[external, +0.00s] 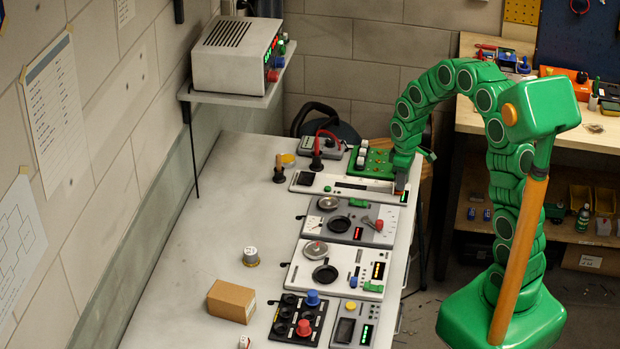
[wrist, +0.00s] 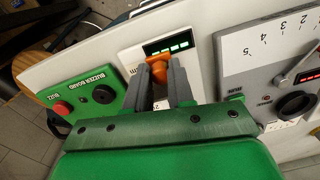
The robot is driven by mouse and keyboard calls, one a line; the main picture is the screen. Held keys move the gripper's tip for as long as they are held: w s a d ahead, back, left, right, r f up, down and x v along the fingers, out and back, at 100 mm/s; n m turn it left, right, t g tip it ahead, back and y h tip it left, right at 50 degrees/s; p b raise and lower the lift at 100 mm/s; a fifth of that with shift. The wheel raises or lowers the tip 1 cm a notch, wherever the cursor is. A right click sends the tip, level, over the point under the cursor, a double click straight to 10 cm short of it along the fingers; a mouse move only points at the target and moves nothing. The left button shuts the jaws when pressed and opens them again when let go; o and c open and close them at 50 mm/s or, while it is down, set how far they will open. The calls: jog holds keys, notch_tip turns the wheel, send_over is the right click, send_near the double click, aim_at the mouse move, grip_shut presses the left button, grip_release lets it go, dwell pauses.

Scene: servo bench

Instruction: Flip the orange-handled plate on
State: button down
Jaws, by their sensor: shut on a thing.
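The orange handle (wrist: 158,72) sits on a white plate (wrist: 140,58) with a lit green display (wrist: 168,47) in the wrist view. My gripper (wrist: 160,78) is shut on the orange handle, with a grey finger on each side of it. In the external view my gripper (external: 401,181) is down at the right end of the long white plate (external: 325,184) at the far part of the bench.
A green buzzer board (wrist: 92,95) with a red button (wrist: 60,108) lies left of the plate in the wrist view. A grey dial panel (wrist: 245,65) lies close on the right. A cardboard box (external: 231,301) stands on the bench (external: 180,265), whose left side is mostly clear.

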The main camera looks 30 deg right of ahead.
jog(key=shift+s+d, duration=0.15)
jog(key=shift+d, duration=0.05)
jog(key=c, duration=1)
grip_release()
jog(key=shift+a, duration=0.1)
jog(key=shift+r, duration=3.9)
jog(key=s+r+m, duration=0.2)
jog(key=s+r, duration=0.1)
jog(key=s, duration=0.8)
jog(key=s+r+m+g, duration=0.1)
jog(key=s+r+m, duration=0.1)
jog(key=s, duration=1)
jog(key=s+a+r+m, duration=0.1)
jog(key=s+r+m, duration=0.2)
jog(key=s, duration=0.9)
jog(key=shift+s+r+g, duration=0.15)
jog(key=shift+r+g, duration=0.15)
jog(key=shift+r, duration=0.25)
